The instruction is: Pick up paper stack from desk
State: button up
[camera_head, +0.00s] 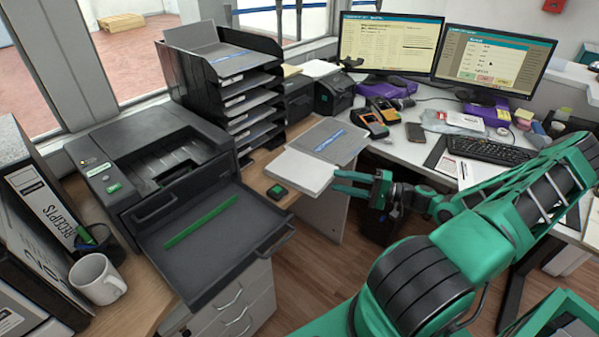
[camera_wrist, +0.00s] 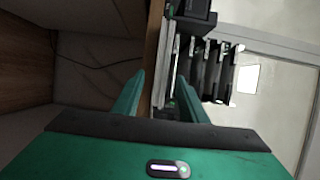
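The white paper stack (camera_head: 301,171) lies flat near the edge of the wooden desk (camera_head: 258,182), beside a grey sheet or folder with a blue band (camera_head: 333,141). My gripper (camera_head: 335,181) is just right of the stack, its fingers pointing left at the stack's near-right edge. The fingers are apart with nothing clamped between them. In the wrist view my gripper (camera_wrist: 160,76) shows both fingers spread, with the desk edge (camera_wrist: 153,60) and a pale edge, probably the stack (camera_wrist: 166,68), ahead between them. I cannot tell whether the fingertips touch the stack.
A black printer (camera_head: 165,165) with an open tray (camera_head: 220,235) stands left of the stack. A black letter-tray tower (camera_head: 235,90) is behind it. A second desk with monitors (camera_head: 390,45), keyboard (camera_head: 490,150) and card terminals (camera_head: 370,122) is at the back right. A mug (camera_head: 98,279) stands front left.

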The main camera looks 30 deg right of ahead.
aim_at(331, 180)
jog(key=x, duration=0.5)
jog(key=shift+s+a, duration=0.15)
jog(key=shift+a, duration=0.1)
jog(key=shift+r, duration=0.1)
grip_shut()
